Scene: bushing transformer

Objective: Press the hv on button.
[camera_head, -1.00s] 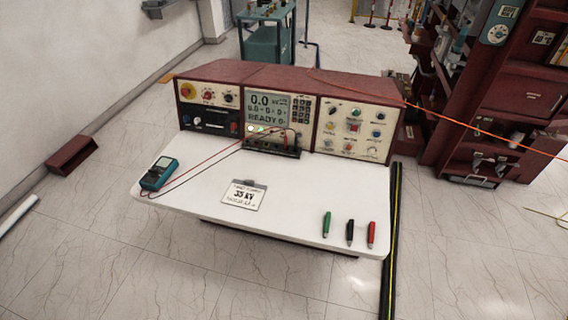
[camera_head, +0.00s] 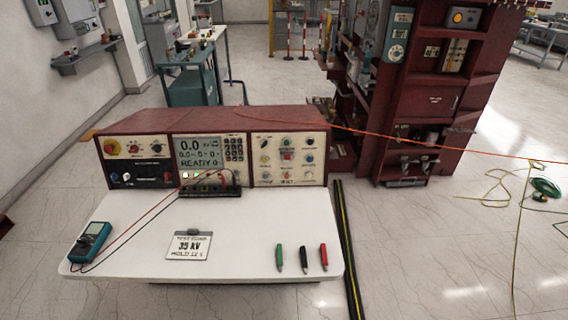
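A dark red control console (camera_head: 215,118) stands at the back of a white desk (camera_head: 140,235). Its right panel (camera_head: 287,159) carries several small coloured knobs and buttons, with a red square one (camera_head: 287,156) in the middle. Its middle panel has a display (camera_head: 198,151) reading 0.0 and READY, with small lit buttons below it. The labels are too small to read, so I cannot tell which button is hv on. My gripper is not in view.
A teal multimeter (camera_head: 90,242) with leads, a 35 kV card (camera_head: 189,245) and green, black and red probes (camera_head: 303,257) lie on the desk. A dark red cabinet (camera_head: 420,110) stands behind right. An orange cable (camera_head: 430,142) crosses the view.

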